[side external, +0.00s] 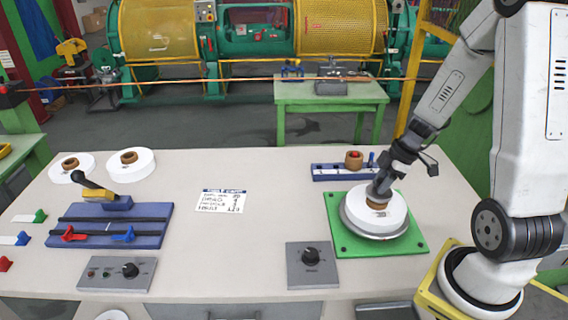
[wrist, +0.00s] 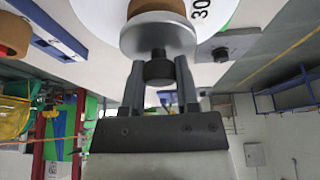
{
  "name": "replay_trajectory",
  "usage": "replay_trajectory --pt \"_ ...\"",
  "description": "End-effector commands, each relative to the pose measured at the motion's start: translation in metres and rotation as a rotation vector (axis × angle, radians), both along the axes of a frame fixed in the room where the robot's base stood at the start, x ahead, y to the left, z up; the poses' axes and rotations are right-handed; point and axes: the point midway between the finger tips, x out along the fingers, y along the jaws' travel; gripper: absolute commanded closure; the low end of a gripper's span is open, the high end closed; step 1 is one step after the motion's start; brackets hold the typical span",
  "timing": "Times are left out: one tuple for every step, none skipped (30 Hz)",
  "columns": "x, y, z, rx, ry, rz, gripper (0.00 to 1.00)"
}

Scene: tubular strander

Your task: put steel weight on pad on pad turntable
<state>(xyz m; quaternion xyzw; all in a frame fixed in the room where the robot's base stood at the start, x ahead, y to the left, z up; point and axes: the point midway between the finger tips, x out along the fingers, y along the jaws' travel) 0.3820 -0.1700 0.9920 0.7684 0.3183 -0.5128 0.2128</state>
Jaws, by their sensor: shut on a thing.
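The steel weight (wrist: 158,38), a silver disc with a dark knob, is in my gripper (wrist: 158,75). The fingers are shut on the knob (wrist: 158,68). In the side view my gripper (side external: 382,184) is low over the pad (side external: 392,222), a thick white disc with a brown core (side external: 377,204). The weight is right at the core; I cannot tell whether it touches. The pad lies on the metal turntable (side external: 352,230) on a green base plate (side external: 418,245). In the wrist view part of the pad (wrist: 90,15) shows beyond the weight.
A blue rack (side external: 330,171) with a brown-topped piece (side external: 354,160) stands behind the turntable. A control box (side external: 313,265) with a knob is at the front. Two white discs (side external: 138,164) and a blue fixture (side external: 110,226) are at left. The table's middle holds only a card (side external: 222,201).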

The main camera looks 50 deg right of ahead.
Motion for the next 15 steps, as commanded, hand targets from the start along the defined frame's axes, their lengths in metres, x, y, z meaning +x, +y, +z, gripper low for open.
replay_trajectory --pt "0.0000 -0.0001 -0.0022 0.000 0.000 -0.001 1.00" --pt "0.0000 -0.0001 -0.0033 0.000 0.000 -0.001 1.00" --pt "0.0002 -0.0001 -0.0045 0.001 0.001 -0.002 1.00" --pt "0.0002 -0.0001 -0.0054 0.001 0.001 -0.002 1.00" --pt "0.0002 -0.0001 -0.0061 0.000 0.000 -0.001 1.00" --pt "0.0001 0.0000 -0.0071 0.000 0.000 -0.001 1.00" --pt "0.0001 -0.0001 -0.0078 0.000 0.000 -0.001 1.00" --pt "0.0000 -0.0001 -0.0085 0.000 0.000 -0.001 1.00" --pt "0.0000 0.0000 -0.0092 0.000 0.000 -0.001 1.00" --pt "-0.0001 -0.0001 -0.0097 0.000 0.001 -0.001 1.00" --pt "-0.0001 -0.0001 -0.0100 0.000 0.001 -0.001 1.00" --pt "-0.0001 -0.0001 -0.0104 0.000 0.001 -0.001 1.00" --pt "-0.0001 -0.0001 -0.0107 0.000 0.001 -0.001 1.00" --pt "-0.0001 -0.0001 -0.0108 0.000 0.001 -0.001 1.00" --pt "-0.0001 -0.0001 -0.0109 0.000 0.001 -0.001 1.00"
